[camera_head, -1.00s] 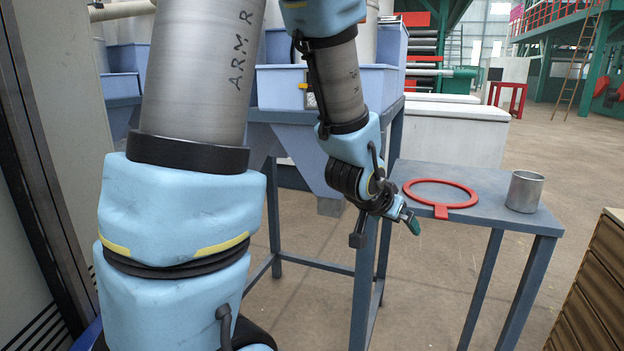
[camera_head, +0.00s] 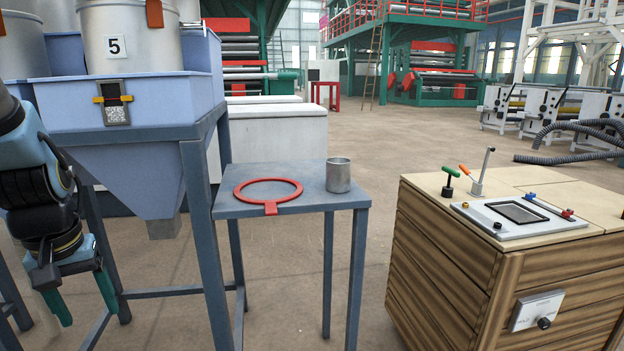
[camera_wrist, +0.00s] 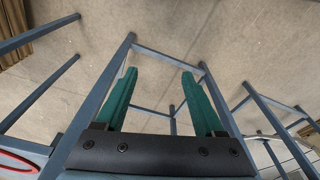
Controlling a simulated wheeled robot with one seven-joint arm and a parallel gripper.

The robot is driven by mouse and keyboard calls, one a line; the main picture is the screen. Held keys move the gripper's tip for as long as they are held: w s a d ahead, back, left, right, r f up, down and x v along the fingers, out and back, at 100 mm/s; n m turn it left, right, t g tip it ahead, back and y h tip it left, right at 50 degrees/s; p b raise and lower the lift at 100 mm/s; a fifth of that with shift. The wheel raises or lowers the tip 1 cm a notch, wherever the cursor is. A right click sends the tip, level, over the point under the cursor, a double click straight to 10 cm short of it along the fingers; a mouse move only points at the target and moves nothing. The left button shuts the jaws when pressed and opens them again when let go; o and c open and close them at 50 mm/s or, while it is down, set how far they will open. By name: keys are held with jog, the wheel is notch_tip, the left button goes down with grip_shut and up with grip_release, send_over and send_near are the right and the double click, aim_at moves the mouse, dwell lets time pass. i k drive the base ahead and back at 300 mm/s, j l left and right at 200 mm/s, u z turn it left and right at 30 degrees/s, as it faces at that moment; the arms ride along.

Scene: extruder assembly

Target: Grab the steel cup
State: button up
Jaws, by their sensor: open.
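The steel cup (camera_head: 339,175) is a plain grey metal cylinder. It stands upright on the right rear part of a small blue-grey table (camera_head: 231,208) in the head view. My gripper (camera_head: 84,303) hangs at the left edge of the head view, left of the table and well apart from the cup. Its green fingers point down. In the wrist view my gripper (camera_wrist: 158,88) has its two fingers spread wide with nothing between them. The cup does not show in the wrist view.
A red ring (camera_head: 268,191) with a tab lies left of the cup. A blue hopper frame (camera_head: 207,235) stands between my gripper and the table. A wooden control cabinet (camera_head: 440,255) with levers stands at the right. Open floor lies between cabinet and table.

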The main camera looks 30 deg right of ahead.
aim_at(338, 170)
jog(key=l+u, duration=0.1)
jog(key=u, duration=0.3)
jog(key=k+u, duration=0.1)
jog(key=u, duration=0.25)
jog(key=l+u, duration=0.1)
jog(key=u, duration=0.3)
jog(key=k+l, duration=1.05)
jog(key=l, duration=0.5)
